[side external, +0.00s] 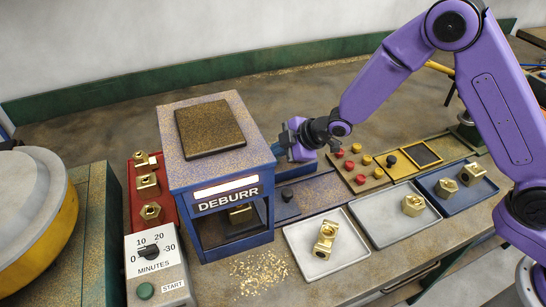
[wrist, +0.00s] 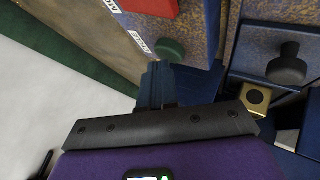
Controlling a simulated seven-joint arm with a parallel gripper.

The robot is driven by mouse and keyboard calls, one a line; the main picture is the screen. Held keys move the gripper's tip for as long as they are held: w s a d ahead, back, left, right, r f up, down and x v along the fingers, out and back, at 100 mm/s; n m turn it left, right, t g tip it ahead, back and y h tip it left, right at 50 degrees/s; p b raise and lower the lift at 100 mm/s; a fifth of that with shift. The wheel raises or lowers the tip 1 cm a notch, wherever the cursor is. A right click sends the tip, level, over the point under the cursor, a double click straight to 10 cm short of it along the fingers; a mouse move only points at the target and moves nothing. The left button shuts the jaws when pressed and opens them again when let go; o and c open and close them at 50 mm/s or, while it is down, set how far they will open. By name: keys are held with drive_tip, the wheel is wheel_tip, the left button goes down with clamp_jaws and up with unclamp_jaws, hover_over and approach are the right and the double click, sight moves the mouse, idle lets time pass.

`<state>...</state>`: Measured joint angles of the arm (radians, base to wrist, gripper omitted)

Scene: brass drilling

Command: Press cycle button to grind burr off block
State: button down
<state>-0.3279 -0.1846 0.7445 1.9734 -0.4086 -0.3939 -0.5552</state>
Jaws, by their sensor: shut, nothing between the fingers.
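The blue DEBURR machine (side external: 222,170) stands left of centre in the side view, with a brass block (side external: 240,214) inside its open front bay. My gripper (side external: 281,148) is shut and empty at the machine's right rear side. In the wrist view my shut blue fingers (wrist: 158,72) point at a round green button (wrist: 170,49) just beyond their tips. I cannot tell whether they touch. A brass piece (wrist: 257,96) shows right of the fingers.
A MINUTES timer box (side external: 158,268) with a green START button stands front left. A red tray (side external: 166,205) holds brass parts. Two pale trays (side external: 300,270) (side external: 380,236) and a blue tray (side external: 440,205) hold brass parts at right. A black knob (wrist: 287,66) is right of my fingers.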

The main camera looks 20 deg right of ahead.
drive_tip(key=shift+f, duration=0.2)
drive_tip(key=shift+r, duration=0.15)
idle(0.5)
drive_tip(key=shift+r, duration=0.8)
drive_tip(key=shift+r, duration=2.45)
